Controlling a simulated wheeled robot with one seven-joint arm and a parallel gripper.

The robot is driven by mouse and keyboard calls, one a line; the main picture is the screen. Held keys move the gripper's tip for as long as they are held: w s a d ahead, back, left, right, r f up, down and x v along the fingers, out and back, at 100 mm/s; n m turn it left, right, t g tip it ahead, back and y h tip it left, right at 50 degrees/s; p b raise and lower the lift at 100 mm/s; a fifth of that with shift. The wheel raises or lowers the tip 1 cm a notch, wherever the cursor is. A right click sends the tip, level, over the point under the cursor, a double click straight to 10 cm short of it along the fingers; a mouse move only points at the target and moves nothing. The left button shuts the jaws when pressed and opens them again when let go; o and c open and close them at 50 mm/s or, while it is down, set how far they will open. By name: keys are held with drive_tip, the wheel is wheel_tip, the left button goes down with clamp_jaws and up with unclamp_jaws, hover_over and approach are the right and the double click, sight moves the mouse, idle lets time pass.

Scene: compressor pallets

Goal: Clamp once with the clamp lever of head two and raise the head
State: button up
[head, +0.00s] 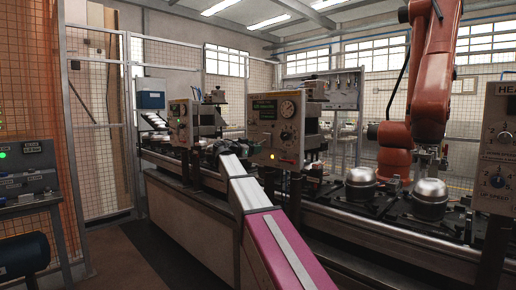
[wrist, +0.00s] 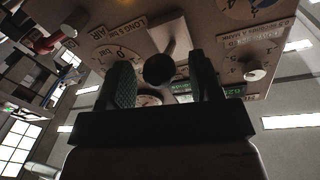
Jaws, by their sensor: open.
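In the wrist view, a black ball knob (wrist: 158,69) stands in front of a pale plate on a control panel (wrist: 205,30). My gripper (wrist: 160,64) is open, with one dark textured finger on each side of the knob. Gaps show between the knob and both fingers. The lever shaft behind the knob is mostly hidden. In the head view, my arm reaches forward to the line, and its end (head: 224,148) is beside a control box (head: 278,128) with a gauge and a lit green display. The finger detail and the head number cannot be read there.
Another control box (head: 182,120) stands further left, and one (head: 497,150) at the right edge. Silver compressor housings (head: 430,198) sit on the conveyor at right. An orange robot arm (head: 430,85) hangs over them. Mesh fencing (head: 100,120) closes the left; dark floor is clear there.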

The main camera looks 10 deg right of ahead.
drive_tip(key=shift+x, duration=1.5)
drive_tip(key=shift+s, duration=0.1)
clamp_jaws()
